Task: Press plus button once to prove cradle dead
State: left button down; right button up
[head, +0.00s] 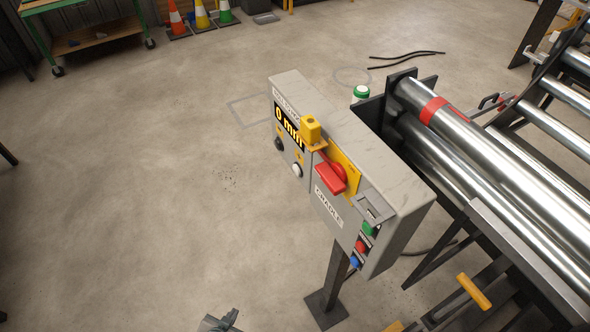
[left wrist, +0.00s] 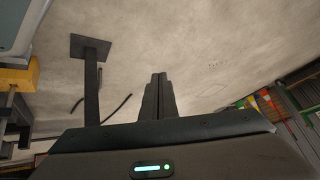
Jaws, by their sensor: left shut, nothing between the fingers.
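A grey control box (head: 345,150) stands on a dark post. Its left panel has a lit display (head: 288,127) reading about 0 mm, a black round button (head: 279,143) and a white round button (head: 296,170); their marks are too small for me to tell which is plus. A red switch handle (head: 330,178) sits on a yellow plate above the CRADLE label (head: 328,206), with a yellow block (head: 311,130) beside it. My left gripper (head: 222,318) is at the bottom edge, well apart from the box; its fingers are shut and empty in the left wrist view (left wrist: 158,82). My right gripper is out of view.
Green (head: 369,229), red (head: 361,246) and blue (head: 354,262) buttons sit low on the box. Steel rollers (head: 480,150) fill the right side. The post's foot plate (head: 326,308) stands on the floor. The floor left of the box is clear.

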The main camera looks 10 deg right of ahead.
aim_at(297, 170)
pick_arm(q)
jog(key=w+d+r+m+t+h, duration=0.15)
jog(key=w+d+r, duration=0.25)
jog(key=w+r, duration=0.5)
jog(key=w+d+r+m+t+h, duration=0.1)
jog(key=w+d+r+m+t, duration=0.15)
jog(key=w+r, duration=0.7)
jog(key=w+d+r+t+h, duration=0.1)
jog(key=d+r+t, duration=0.1)
jog(key=r, duration=0.8)
jog(key=w+d+r+m+t+p, duration=0.1)
jog(key=d+r, duration=0.2)
jog(key=r, duration=0.7)
jog(key=shift+w+d+r+t+h, duration=0.2)
jog(key=shift+r+t+h, duration=0.15)
jog(key=shift+r+t, duration=0.05)
jog(key=shift+w+d+f, duration=0.1)
jog(key=shift+d, duration=0.1)
jog(key=w+d+b, duration=0.2)
jog(key=w+d, duration=0.1)
jog(key=d, duration=0.4)
jog(key=shift+d+b, duration=0.4)
